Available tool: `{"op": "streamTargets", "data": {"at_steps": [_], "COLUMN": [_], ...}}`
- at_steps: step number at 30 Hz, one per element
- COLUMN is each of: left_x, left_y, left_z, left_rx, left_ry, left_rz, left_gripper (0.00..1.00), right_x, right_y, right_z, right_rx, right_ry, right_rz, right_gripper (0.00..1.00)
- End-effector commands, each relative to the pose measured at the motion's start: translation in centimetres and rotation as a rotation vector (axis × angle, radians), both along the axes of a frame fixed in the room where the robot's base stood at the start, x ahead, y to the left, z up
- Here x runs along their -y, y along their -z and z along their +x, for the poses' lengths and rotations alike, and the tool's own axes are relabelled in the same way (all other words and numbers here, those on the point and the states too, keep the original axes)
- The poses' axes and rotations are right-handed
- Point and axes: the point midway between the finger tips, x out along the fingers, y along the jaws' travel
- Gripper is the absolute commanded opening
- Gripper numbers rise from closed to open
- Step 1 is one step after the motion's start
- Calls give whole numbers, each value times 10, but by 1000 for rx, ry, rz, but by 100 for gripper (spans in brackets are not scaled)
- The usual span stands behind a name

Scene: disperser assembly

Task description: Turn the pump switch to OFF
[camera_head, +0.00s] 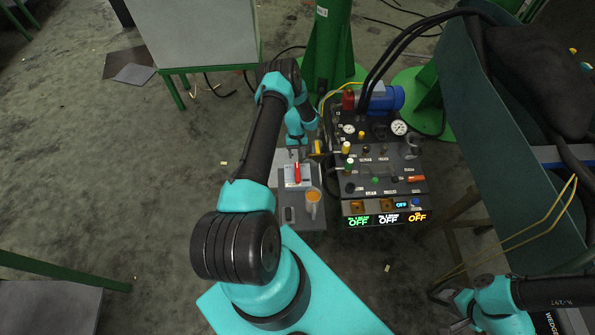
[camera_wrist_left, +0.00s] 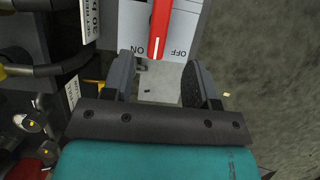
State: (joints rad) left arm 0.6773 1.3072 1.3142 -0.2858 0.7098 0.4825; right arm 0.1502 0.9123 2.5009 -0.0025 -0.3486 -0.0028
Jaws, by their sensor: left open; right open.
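The pump switch is a red lever (camera_head: 297,172) on a pale plate (camera_head: 292,183) on the grey box left of the control panel. In the left wrist view the red lever (camera_wrist_left: 161,28) comes in from the top, its end with a white line between the words ON and OFF at the picture's upper middle. My left gripper (camera_wrist_left: 160,78) is open, its two dark fingers apart, with the lever's end near the gap between the fingertips; contact cannot be told. In the head view its fingers are mostly hidden by my wrist. My right gripper (camera_head: 462,311) is at lower right, far from the switch.
The control panel (camera_head: 381,175) with gauges, knobs and lit OFF displays stands right of the switch. An orange-topped part (camera_head: 312,198) is close below it. A blue motor (camera_head: 384,99), green posts (camera_head: 333,45) and black hoses are behind. Open floor lies left.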

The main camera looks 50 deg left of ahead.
Motion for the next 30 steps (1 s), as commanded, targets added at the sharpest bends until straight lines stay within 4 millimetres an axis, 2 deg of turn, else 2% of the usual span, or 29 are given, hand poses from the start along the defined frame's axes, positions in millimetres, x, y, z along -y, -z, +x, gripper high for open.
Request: {"op": "streamTargets", "data": {"at_steps": [9,15,21,30], "left_x": [17,25,29,30], "left_y": [52,79,92,93], "left_z": [-14,-21,-24,-25], "left_rx": [0,-1,1,1], "left_ry": [1,0,0,0], "left_rz": [-1,-1,0,0], "left_gripper": [53,53,53,52], "right_x": [0,0,0,0], "right_y": [0,0,0,0], "right_z": [0,0,0,0], "right_rx": [0,0,0,0], "right_ry": [0,0,0,0], "right_rz": [0,0,0,0], "right_gripper": [43,43,43,43]}}
